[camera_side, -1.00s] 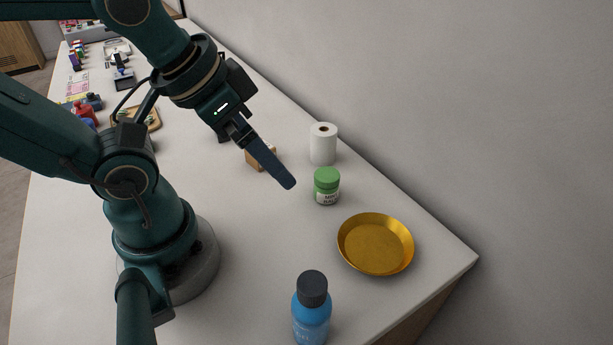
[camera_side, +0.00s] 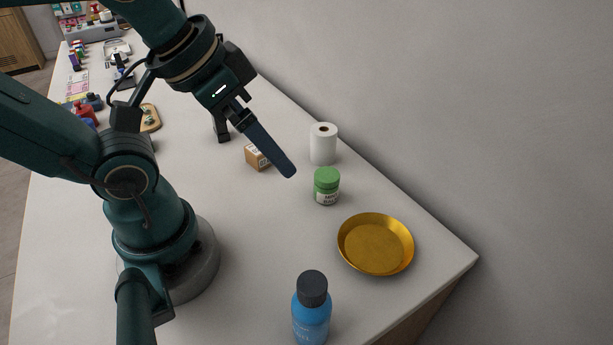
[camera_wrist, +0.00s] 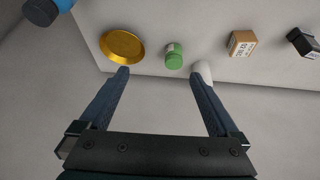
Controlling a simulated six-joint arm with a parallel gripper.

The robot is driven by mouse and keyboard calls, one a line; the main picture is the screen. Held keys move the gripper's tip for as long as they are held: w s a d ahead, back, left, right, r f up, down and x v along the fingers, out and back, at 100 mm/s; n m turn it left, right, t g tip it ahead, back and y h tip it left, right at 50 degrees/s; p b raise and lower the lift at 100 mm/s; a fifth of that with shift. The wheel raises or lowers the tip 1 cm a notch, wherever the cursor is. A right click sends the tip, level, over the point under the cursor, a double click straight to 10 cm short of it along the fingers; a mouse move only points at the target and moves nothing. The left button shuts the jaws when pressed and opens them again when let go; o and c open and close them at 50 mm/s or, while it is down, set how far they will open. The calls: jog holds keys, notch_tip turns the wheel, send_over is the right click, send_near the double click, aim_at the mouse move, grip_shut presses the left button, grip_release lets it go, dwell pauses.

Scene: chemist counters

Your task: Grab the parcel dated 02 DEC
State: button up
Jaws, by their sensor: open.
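The parcel is a small brown cardboard box with a white printed label. In the side view the parcel (camera_side: 258,158) sits on the white counter, just beyond the fingers. In the wrist view the parcel (camera_wrist: 242,43) lies at the upper right, outside the spread fingers; its label print is too small to read for certain. My gripper (camera_wrist: 163,72) is open and empty, its two dark blue fingers wide apart. In the side view my gripper (camera_side: 290,172) hangs above the counter, and one finger overlaps the view close to the parcel.
A green-capped jar (camera_side: 327,186) and a white paper roll (camera_side: 323,145) stand near the parcel. A gold dish (camera_side: 375,244) and a blue bottle (camera_side: 311,310) are nearer the front. A black object (camera_wrist: 303,42) stands beyond the parcel. The wall runs along the counter's right side.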

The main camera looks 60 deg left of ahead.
notch_tip(320, 180, up, 3)
jog(key=m+g+y, duration=0.8)
jog(key=m+y, duration=0.5)
jog(key=m, duration=0.3)
send_over(252, 147)
jog(key=w+d, duration=0.2)
notch_tip(252, 147, down, 19)
jog(key=shift+s+d+r, duration=0.15)
jog(key=shift+f, duration=0.2)
jog(key=shift+x, duration=2.5)
jog(key=shift+r, duration=0.1)
jog(key=c, duration=1.5)
